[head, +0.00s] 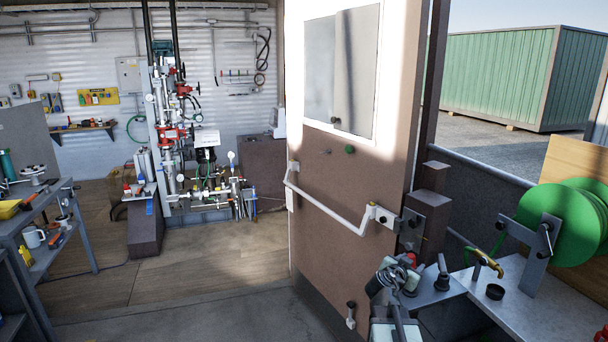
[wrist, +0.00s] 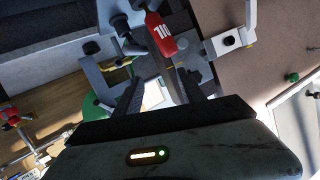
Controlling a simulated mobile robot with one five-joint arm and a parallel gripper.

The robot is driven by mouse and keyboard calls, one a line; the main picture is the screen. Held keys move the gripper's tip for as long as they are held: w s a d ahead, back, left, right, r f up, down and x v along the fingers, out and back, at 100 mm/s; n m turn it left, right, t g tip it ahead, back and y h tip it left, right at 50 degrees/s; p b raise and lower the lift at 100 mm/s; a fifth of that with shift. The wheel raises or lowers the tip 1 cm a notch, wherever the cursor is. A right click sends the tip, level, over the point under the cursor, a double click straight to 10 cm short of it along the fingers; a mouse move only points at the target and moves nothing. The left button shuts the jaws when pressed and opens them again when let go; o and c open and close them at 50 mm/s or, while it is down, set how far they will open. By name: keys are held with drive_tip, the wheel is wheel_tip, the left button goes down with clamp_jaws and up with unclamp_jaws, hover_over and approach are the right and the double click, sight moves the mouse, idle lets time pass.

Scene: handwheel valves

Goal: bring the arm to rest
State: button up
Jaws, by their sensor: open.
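My arm reaches up from the bottom of the head view, at the right of the brown door. My gripper (head: 388,277) is small there, close to the door's latch side, and its fingers are hard to make out. In the wrist view my gripper (wrist: 157,82) shows two dark fingers spread apart, with nothing held between them. A red piece with white marking (wrist: 161,34) lies beyond the fingertips, beside grey metal fittings. A red piece also shows just behind the gripper in the head view (head: 412,259). I cannot tell whether the gripper touches anything.
The brown door (head: 335,170) with its white push bar (head: 330,207) stands close left of my arm. A metal bench (head: 540,295) with a green reel (head: 553,225) is at the right. Valve piping (head: 170,130) stands at the back. Open floor (head: 225,250) lies left.

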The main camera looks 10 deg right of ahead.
drive_tip(key=a+f+n+g+y+p, duration=0.1)
drive_tip(key=a+f+n+g+y, duration=0.2)
drive_tip(key=a, duration=0.8)
drive_tip(key=a+f+n+y+p, duration=0.1)
drive_tip(key=a+f+y, duration=0.3)
drive_tip(key=a, duration=0.7)
drive_tip(key=s+a+f+n+g+y, duration=0.2)
drive_tip(key=s+a+f+n+g, duration=0.1)
drive_tip(key=s+a, duration=0.3)
drive_tip(key=s+a+f+n+g+y, duration=0.2)
drive_tip(key=s+a+f+n+g, duration=0.1)
drive_tip(key=s+a, duration=0.4)
drive_tip(key=a+f+n, duration=0.1)
drive_tip(key=n, duration=0.1)
drive_tip(key=shift+f+n+y, duration=0.25)
drive_tip(key=shift+n+y, duration=0.05)
drive_tip(key=shift+n, duration=0.1)
drive_tip(key=shift+w, duration=0.1)
drive_tip(key=shift+c, duration=1.2)
drive_tip(key=shift+d, duration=0.15)
